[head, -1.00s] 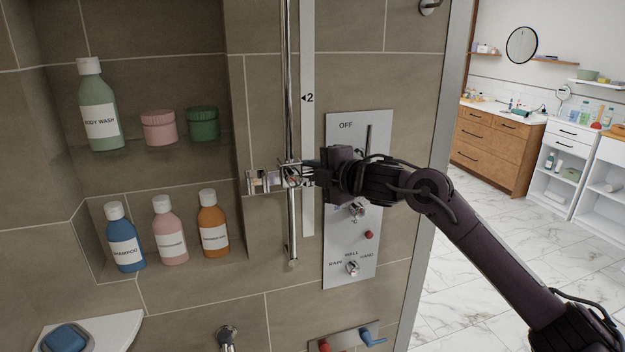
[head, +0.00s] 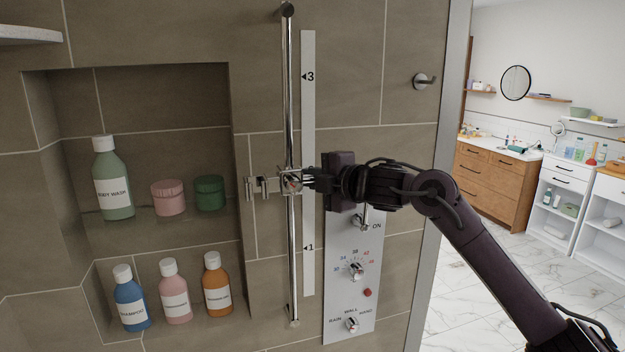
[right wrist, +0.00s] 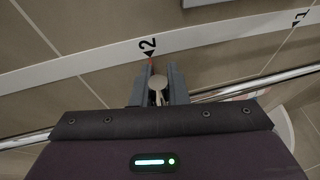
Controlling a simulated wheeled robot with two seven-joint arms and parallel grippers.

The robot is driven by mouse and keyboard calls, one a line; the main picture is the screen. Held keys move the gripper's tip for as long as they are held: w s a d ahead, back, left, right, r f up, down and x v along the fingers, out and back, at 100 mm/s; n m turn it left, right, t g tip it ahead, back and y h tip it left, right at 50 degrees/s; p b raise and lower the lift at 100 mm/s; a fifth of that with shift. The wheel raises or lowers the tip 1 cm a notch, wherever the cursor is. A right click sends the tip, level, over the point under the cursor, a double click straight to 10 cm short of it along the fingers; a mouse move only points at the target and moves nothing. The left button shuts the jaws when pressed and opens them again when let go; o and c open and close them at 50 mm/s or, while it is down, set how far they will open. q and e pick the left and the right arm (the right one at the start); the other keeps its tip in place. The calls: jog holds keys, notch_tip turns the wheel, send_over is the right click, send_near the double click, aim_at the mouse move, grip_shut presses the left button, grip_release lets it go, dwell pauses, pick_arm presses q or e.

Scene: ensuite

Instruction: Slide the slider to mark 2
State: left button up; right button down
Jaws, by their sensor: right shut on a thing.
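The slider (head: 264,187) is a chrome holder on the vertical chrome rail (head: 289,110). My right gripper (head: 302,181) is shut on it from the right. In the right wrist view, my gripper (right wrist: 157,88) holds the slider's round knob (right wrist: 157,82) between its fingers. The pale scale strip (head: 308,130) runs beside the rail. Mark 3 (head: 308,76) is above the slider and mark 1 (head: 308,248) is below it. Mark 2 is hidden behind my gripper in the head view. In the right wrist view, mark 2 (right wrist: 148,46) lies almost straight ahead of the fingers. My left gripper is not in view.
A control panel (head: 340,300) with knobs is under my right forearm. A niche at left holds several bottles, such as the body wash (head: 113,190), and two jars. A wall hook (head: 424,81) is at upper right. The rail above the slider is clear.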

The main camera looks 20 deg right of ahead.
jog(key=c, duration=1.4)
grip_release()
jog(key=shift+c, duration=0.2)
jog(key=b+v, duration=0.3)
jog(key=v, duration=0.4)
jog(key=shift+s+b, duration=0.3)
jog(key=shift+s, duration=0.05)
jog(key=shift+d+r, duration=0.1)
jog(key=shift+d, duration=0.1)
